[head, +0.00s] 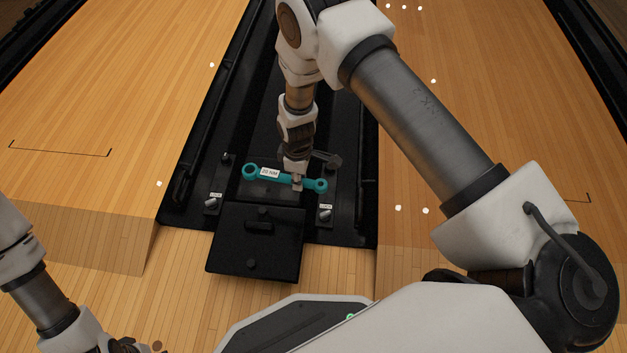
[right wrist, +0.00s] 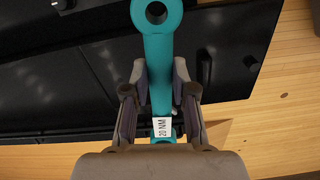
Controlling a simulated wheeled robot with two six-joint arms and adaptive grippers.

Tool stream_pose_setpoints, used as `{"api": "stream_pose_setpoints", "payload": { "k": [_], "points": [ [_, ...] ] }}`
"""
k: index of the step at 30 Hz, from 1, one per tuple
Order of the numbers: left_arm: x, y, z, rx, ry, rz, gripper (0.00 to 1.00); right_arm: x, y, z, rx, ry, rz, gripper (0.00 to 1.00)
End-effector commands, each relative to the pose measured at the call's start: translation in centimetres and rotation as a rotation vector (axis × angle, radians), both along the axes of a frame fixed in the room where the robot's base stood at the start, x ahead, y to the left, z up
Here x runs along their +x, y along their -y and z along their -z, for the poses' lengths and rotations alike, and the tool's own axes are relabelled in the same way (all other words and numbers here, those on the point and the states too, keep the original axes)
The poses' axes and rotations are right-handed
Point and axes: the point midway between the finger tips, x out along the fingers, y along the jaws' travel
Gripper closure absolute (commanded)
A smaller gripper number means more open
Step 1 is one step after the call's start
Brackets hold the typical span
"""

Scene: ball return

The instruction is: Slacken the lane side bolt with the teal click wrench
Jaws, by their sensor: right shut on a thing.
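The teal wrench (head: 310,184) has a ring at each end and a white "20 NM" label. It lies crosswise over the black machinery between the lanes in the head view. My right gripper (head: 297,180) is shut on its handle, nearer the right ring. In the right wrist view the wrench (right wrist: 158,60) runs between my fingers (right wrist: 160,95), one ring at the top. Two small silver bolts with tiny labels, a left one (head: 211,202) and a right one (head: 325,213), sit below the wrench; I cannot read which is lane side. My left gripper (head: 128,346) is partly cut off at the bottom edge.
A black square cover plate (head: 255,262) with a handle lies in front of the machinery. Black rails (head: 205,140) run along the channel. Wooden lanes (head: 90,110) flank it on both sides, with open wood floor (head: 185,260) in front.

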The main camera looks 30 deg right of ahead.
Motion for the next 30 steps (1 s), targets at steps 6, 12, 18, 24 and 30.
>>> {"api": "stream_pose_setpoints", "payload": {
  "k": [6, 12, 18, 24, 30],
  "points": [
    [0.0, 0.0, 0.6, 0.0, -0.001, -0.001, 0.49, -2.8, 0.6, 4.7, -0.006, 0.004, -0.223, 1.0],
    [0.0, 0.0, 0.6, 0.0, 0.0, -0.001, 0.49, -2.8, 0.6, 4.7, -0.005, 0.005, -0.23, 1.0],
    [0.0, 0.0, 0.0, 0.0, 0.0, -0.001, 0.49, -2.8, 0.7, 4.4, -0.005, 0.004, -0.229, 1.0],
    [0.0, 0.0, 0.5, 0.0, 0.0, 0.0, 0.49, -2.9, 0.8, 6.3, -0.003, 0.002, -0.229, 1.0],
    [0.0, 0.0, 2.0, 0.0, 0.0, -0.001, 0.49, -2.9, 0.8, 9.1, -0.003, 0.004, -0.229, 1.0]
  ]
}}
